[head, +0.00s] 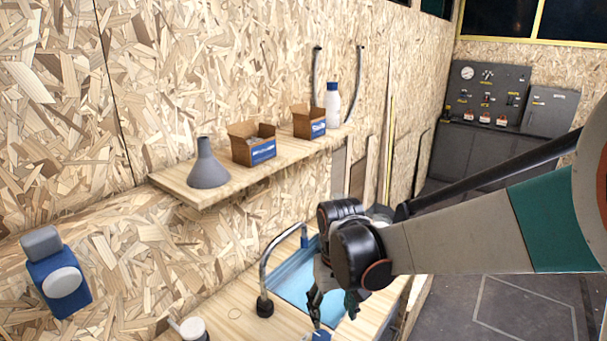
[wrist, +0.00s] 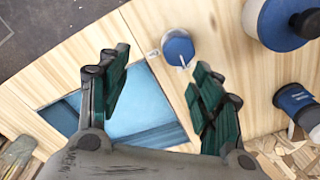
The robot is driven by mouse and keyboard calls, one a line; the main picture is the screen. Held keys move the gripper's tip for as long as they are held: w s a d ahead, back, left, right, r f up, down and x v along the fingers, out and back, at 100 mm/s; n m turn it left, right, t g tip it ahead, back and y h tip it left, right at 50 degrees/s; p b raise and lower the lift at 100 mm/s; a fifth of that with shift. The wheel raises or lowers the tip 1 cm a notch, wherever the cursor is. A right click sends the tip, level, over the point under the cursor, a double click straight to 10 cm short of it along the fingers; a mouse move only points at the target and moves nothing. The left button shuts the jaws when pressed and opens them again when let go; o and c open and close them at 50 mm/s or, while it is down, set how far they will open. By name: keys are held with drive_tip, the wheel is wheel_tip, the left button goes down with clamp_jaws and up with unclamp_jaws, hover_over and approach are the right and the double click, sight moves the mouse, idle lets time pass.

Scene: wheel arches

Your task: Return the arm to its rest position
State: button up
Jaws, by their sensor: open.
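My gripper (head: 334,300) is at the end of my arm, which reaches in from the right in the head view. It hangs over the wooden counter (head: 235,322) beside the blue sink basin (head: 290,287). In the wrist view my gripper (wrist: 155,92) has its two dark green fingers spread well apart with nothing between them. The blue basin (wrist: 140,108) shows below and between the fingers. A small round blue-topped item (wrist: 178,47) stands on the counter just beyond the fingertips, apart from them.
A curved tap (head: 265,300) rises beside the basin. Above is a wall shelf (head: 188,192) with a grey funnel (head: 207,167), two cardboard boxes and a white bottle (head: 333,105). A blue-and-white container (wrist: 280,25) stands on the counter. Open floor (head: 530,310) lies right.

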drive_tip(key=s+d+r+m+t, duration=0.2)
drive_tip(key=s+d+r+t, duration=0.5)
drive_tip(key=s+d+r, duration=0.4)
drive_tip(key=shift+s+d+m, duration=0.4)
drive_tip(key=shift+s+d, duration=0.05)
drive_tip(key=shift+s, duration=1.15)
idle(0.4)
